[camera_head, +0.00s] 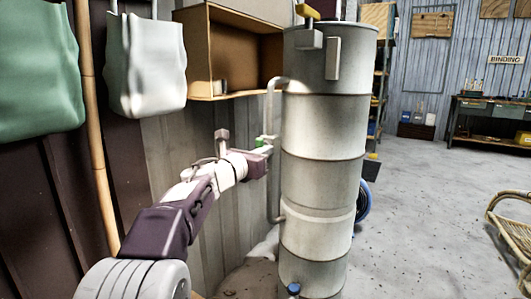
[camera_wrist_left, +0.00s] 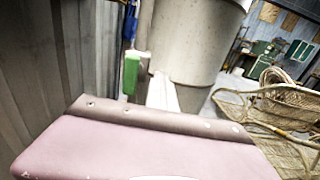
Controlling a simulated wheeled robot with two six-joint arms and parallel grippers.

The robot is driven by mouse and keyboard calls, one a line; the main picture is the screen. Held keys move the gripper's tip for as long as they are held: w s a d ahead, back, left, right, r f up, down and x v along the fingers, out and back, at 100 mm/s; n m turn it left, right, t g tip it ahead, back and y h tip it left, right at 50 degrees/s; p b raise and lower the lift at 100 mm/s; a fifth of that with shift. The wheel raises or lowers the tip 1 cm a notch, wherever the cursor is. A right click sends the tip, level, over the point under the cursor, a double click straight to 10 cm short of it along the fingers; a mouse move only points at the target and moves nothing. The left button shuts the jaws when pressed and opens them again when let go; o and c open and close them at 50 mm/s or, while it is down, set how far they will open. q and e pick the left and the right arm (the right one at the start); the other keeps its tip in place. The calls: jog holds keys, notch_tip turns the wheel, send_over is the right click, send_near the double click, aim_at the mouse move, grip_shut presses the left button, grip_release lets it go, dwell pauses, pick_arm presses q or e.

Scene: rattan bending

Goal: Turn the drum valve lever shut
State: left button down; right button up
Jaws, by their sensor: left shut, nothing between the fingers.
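A tall grey metal drum (camera_head: 318,135) stands in the middle of the head view, with a thin pipe (camera_head: 270,190) down its left side. A small green lever (camera_head: 259,143) shows on this pipe, partly hidden by my gripper. In the left wrist view the green lever (camera_wrist_left: 131,73) hangs roughly upright, left of my fingers, with the drum (camera_wrist_left: 195,40) behind. My left gripper (camera_head: 267,153) is shut and empty, close beside the pipe and lever. I cannot tell whether it touches them. My right gripper is not in view.
A wooden wall box (camera_head: 222,55) and a grey hanging bag (camera_head: 145,65) are above my left arm. A yellow handle (camera_head: 307,12) tops the drum and a blue knob (camera_head: 293,289) is near its foot. A rattan frame (camera_head: 512,235) lies right. The floor between is clear.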

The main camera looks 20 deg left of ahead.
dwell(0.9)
pick_arm(q)
jog(key=c, duration=1.3)
grip_release()
jog(key=s+d+p, duration=0.1)
jog(key=s+p, duration=0.2)
jog(key=s, duration=0.1)
jog(key=s+d+p, duration=0.1)
jog(key=s+p, duration=0.2)
jog(key=s, duration=0.2)
jog(key=s+d+p, duration=0.1)
jog(key=s+p, duration=0.2)
jog(key=s, duration=0.1)
jog(key=shift+s, duration=0.3)
